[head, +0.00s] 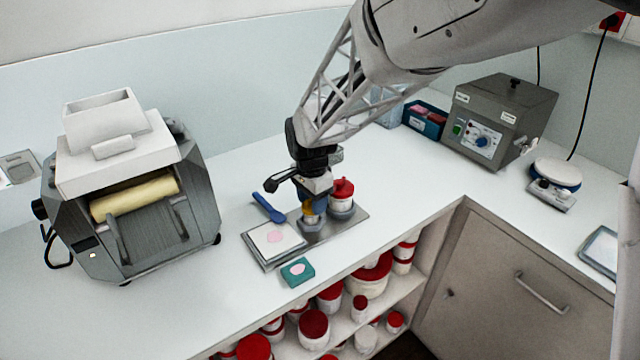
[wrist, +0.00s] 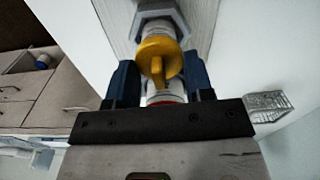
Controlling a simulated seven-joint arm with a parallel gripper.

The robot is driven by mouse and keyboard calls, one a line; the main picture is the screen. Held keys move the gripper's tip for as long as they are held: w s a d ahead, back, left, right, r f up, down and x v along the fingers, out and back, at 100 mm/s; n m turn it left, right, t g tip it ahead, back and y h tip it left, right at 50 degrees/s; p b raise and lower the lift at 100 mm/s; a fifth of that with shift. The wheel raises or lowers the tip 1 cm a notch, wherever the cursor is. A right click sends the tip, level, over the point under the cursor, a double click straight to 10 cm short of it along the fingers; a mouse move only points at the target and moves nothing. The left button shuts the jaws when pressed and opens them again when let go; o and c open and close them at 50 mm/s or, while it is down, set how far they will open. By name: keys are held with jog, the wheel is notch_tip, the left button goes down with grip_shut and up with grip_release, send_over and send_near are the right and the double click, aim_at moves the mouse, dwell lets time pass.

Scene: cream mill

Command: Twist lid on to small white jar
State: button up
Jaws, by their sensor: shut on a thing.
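My gripper (head: 312,204) points down over the metal tray, and its blue fingers show in the wrist view (wrist: 162,78). It is shut on a yellow lid (wrist: 160,56), which has a raised fin on top. The lid is at the mouth of a small white jar (wrist: 155,27); I cannot tell how far it is screwed on. The jar stands in a grey hexagonal holder (wrist: 163,9), also seen in the head view (head: 310,224). In the head view the fingers largely hide the lid and jar.
A red-lidded white jar (head: 342,194) stands in a second holder close on the right. A white plate (head: 275,238), blue tool (head: 268,207) and teal block (head: 297,272) lie nearby. The roller mill (head: 135,195) is left. The counter's front edge is close, above shelves of jars.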

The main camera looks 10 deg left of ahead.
jog(key=m, duration=0.4)
jog(key=shift+f, duration=0.1)
dwell(0.4)
jog(key=shift+s, duration=0.1)
jog(key=m, duration=0.4)
jog(key=shift+d, duration=0.1)
jog(key=shift+m, duration=0.7)
jog(key=shift+s, duration=0.1)
jog(key=m, duration=0.3)
jog(key=shift+s+m, duration=0.1)
jog(key=shift+m, duration=0.9)
